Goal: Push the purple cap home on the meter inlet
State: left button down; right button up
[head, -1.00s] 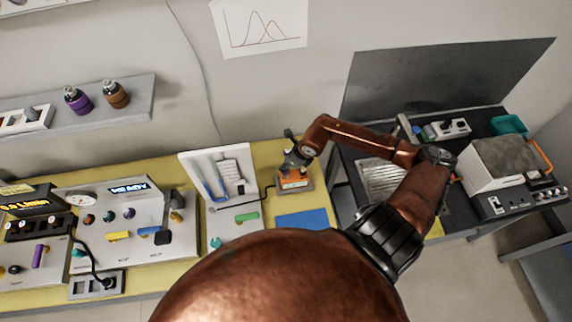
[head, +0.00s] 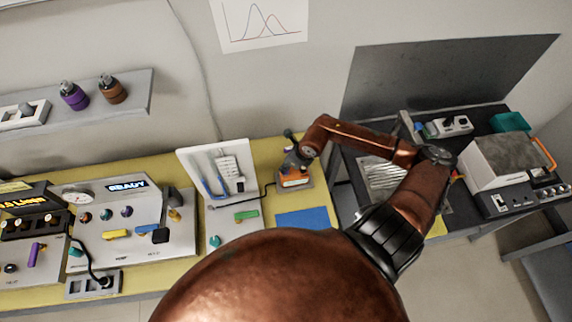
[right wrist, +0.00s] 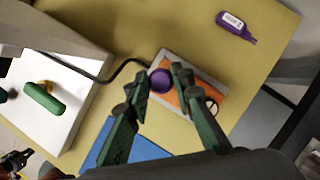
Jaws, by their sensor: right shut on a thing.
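The purple cap (right wrist: 161,84) shows between the two dark green fingertips of my right gripper (right wrist: 161,73) in the right wrist view. The gripper is shut on it. The cap is over the upper left end of the orange-faced meter (right wrist: 190,97); I cannot tell how far it is seated, and the inlet is hidden under it. In the head view, the meter (head: 295,182) sits on the yellow bench, with my right gripper (head: 290,152) above its back part. My left gripper is not in view.
A black cable (right wrist: 115,75) runs from the meter towards the white stand (head: 232,215). A blue mat (head: 302,218) lies in front of the meter. A purple labelled bottle (right wrist: 235,24) lies on the yellow bench beyond the meter. A dark side table with a grey-lidded box (head: 514,160) stands right.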

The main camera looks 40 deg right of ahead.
jog(key=shift+f, duration=0.25)
jog(key=o, duration=1.1)
jog(key=shift+r, duration=0.1)
jog(key=shift+o, duration=0.2)
jog(key=v, duration=1.2)
jog(key=shift+w, duration=0.1)
